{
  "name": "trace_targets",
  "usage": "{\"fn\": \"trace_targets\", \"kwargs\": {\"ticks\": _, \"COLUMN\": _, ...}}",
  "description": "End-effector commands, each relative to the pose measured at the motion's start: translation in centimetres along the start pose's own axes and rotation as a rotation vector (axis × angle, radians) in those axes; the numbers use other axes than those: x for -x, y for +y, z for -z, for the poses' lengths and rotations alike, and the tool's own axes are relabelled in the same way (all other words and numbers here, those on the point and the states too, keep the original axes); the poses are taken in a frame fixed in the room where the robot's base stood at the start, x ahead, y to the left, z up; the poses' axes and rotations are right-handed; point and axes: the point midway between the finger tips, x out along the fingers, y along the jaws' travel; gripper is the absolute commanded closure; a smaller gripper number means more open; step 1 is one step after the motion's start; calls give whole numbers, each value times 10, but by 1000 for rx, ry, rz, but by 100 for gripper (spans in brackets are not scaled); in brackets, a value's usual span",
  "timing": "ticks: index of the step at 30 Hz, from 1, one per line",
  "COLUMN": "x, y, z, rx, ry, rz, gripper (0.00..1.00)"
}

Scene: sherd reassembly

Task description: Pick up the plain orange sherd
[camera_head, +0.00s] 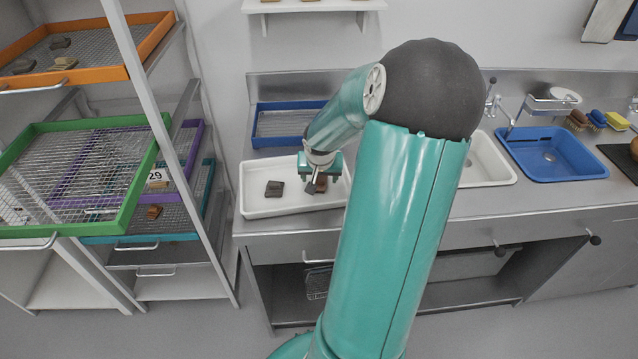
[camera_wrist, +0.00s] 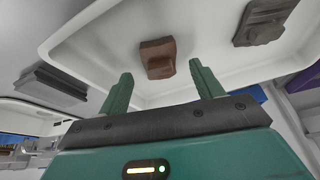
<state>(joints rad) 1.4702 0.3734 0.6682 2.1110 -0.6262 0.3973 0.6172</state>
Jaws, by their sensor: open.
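The plain sherd (camera_wrist: 157,57), brown-orange, lies in a white tray and shows in the wrist view just beyond and between my fingertips. In the head view a brown sherd (camera_head: 321,183) shows under my gripper, partly hidden by it. My gripper (camera_wrist: 160,72) is open and empty, its two green fingers apart with the sherd ahead of the gap. In the head view my gripper (camera_head: 319,170) hangs over the right part of the tray. I cannot tell whether the fingers touch the sherd.
The white tray (camera_head: 246,190) has raised walls and also holds a dark sherd (camera_head: 274,188) to the left. A blue tray (camera_head: 280,141) stands behind it. Racks with a green tray (camera_head: 130,205) stand left. A white basin (camera_head: 492,180) and blue basin (camera_head: 590,170) are right.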

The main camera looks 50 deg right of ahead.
Motion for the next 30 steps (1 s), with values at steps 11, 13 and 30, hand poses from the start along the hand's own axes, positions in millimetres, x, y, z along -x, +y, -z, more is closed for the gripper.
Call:
{"fn": "trace_targets", "kwargs": {"ticks": 11, "x": -19, "y": 0, "z": 0, "rx": 0, "ry": 1, "rz": -1, "gripper": 34}}
{"fn": "trace_targets", "kwargs": {"ticks": 13, "x": -19, "y": 0, "z": 0, "rx": 0, "ry": 1, "rz": -1, "gripper": 40}}
{"fn": "trace_targets", "kwargs": {"ticks": 30, "x": -18, "y": 0, "z": 1, "rx": 0, "ry": 1, "rz": -1, "gripper": 85}}
